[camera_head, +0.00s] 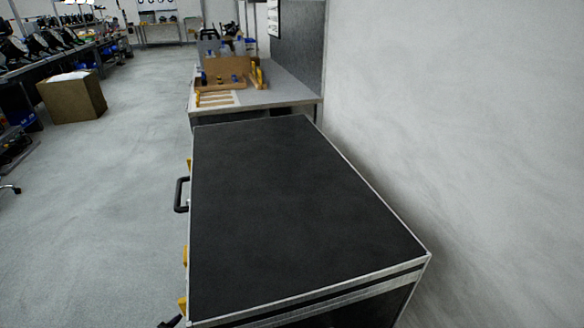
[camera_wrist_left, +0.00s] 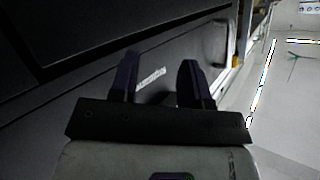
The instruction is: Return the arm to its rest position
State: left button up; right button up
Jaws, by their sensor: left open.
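My left gripper (camera_wrist_left: 160,75) shows in the left wrist view with its two dark fingers apart and nothing between them. It faces the dark side of a large case, with a small pale label (camera_wrist_left: 151,77) visible between the fingers. I cannot tell how far the fingers are from that side. In the head view, the black-topped case (camera_head: 290,210) has silver edges and its lid is shut. A small dark shape shows at the bottom edge near the case's front left corner; I cannot tell what it is. My right arm is not in view.
A black handle (camera_head: 181,195) and yellow parts stick out of the case's left side. Behind it stands a workbench (camera_head: 285,92) with a wooden box (camera_head: 227,68). A white wall (camera_head: 470,110) runs along the right. The grey floor (camera_head: 110,200) at left is clear near the case.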

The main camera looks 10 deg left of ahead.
pick_arm(q)
jog(key=s+d+r+n+g+y+p, duration=0.1)
jog(key=s+d+r+n+g+p, duration=0.15)
jog(key=s+d+r+p, duration=0.6)
jog(key=s+d+r+n+g+y+p, duration=0.1)
jog(key=s+d+r+g+p, duration=0.25)
jog(key=s+r+p, duration=1.1)
jog(key=s+d+r+n+g+y+p, duration=0.1)
jog(key=s+d+r+g+p, duration=0.35)
jog(key=s+r+p, duration=0.7)
notch_tip(320, 180, up, 39)
jog(key=w+p, duration=0.2)
jog(key=p, duration=3)
jog(key=shift+w+f, duration=0.15)
jog(key=shift+w, duration=0.25)
jog(key=shift+t, duration=0.25)
